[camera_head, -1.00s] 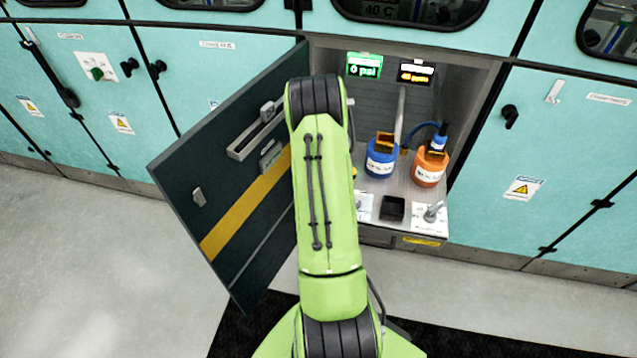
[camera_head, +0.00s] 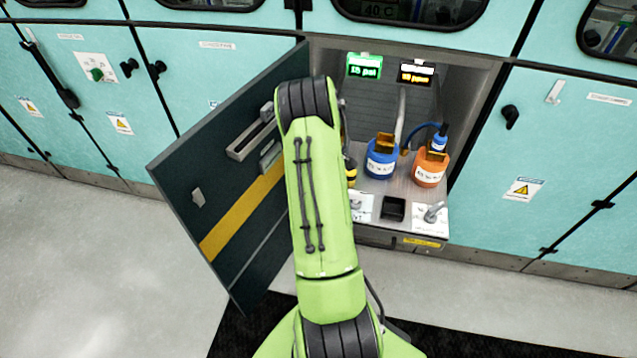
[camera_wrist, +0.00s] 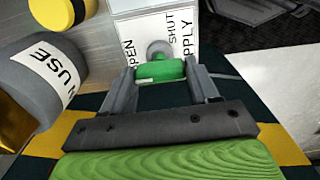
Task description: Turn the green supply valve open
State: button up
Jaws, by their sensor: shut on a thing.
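The green supply valve handle (camera_wrist: 160,71) shows in the wrist view, in front of a white plate (camera_wrist: 150,28) lettered OPEN, SHUT and SUPPLY. My gripper (camera_wrist: 162,80) has its two grey fingers on either side of the green handle and is shut on it. The handle lies nearly level across the wrist picture, between the fingers. In the head view my green arm hides the gripper and the valve. A green display (camera_head: 364,67) at the back of the bay reads about 15 psi.
An open dark door (camera_head: 235,180) with a yellow stripe stands left of my arm. A blue container (camera_head: 381,160) and an orange container (camera_head: 431,168) stand in the bay. A grey container marked IN USE (camera_wrist: 45,75) is close left of my gripper.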

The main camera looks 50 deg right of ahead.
jog(key=o, duration=1.1)
jog(key=shift+c, duration=0.2)
notch_tip(320, 180, up, 16)
jog(key=p, duration=0.3)
jog(key=shift+p, duration=0.3)
jog(key=shift+f, duration=0.15)
